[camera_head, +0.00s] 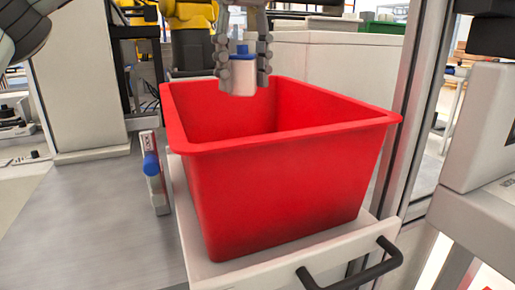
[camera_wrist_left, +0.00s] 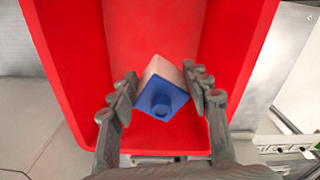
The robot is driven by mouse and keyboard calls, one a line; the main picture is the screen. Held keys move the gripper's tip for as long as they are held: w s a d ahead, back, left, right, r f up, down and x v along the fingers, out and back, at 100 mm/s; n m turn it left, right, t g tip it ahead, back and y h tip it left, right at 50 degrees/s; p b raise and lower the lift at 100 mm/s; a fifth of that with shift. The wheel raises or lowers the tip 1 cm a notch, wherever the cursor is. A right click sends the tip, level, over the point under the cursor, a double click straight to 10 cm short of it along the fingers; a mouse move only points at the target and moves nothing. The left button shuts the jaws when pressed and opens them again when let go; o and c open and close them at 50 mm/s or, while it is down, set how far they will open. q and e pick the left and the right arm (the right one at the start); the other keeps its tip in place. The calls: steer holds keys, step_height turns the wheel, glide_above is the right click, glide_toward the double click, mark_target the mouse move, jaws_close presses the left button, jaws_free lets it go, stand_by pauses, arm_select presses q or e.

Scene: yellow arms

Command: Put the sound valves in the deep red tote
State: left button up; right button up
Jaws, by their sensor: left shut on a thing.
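The deep red tote (camera_head: 290,185) stands on a light grey surface in the head view, and its red wall also fills much of the left wrist view (camera_wrist_left: 70,60). My left gripper (camera_head: 243,84) is shut on a valve (camera_head: 243,74) with a pale body and a blue cap. It holds the valve over the tote's opening, near the far rim. In the left wrist view the same valve (camera_wrist_left: 162,88) sits between the two fingers, blue cap toward the camera. The tote's floor is mostly hidden in the head view. My right gripper is not in view.
A small blue and grey-white part (camera_head: 153,172) stands upright left of the tote, close to its side. A black handle (camera_head: 350,268) projects in front of the tote. A metal-framed glass panel (camera_head: 412,110) rises at its right. The grey surface at left (camera_head: 85,225) is clear.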

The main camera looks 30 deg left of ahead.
arm_select(q)
steer(key=shift+f, duration=1.3)
steer(key=o, duration=1.3)
steer(key=shift+r, duration=6)
steer(key=shift+f, duration=0.1)
step_height(320, 180, down, 12)
steer(key=shift+r, duration=2.1)
steer(key=shift+f, duration=0.1)
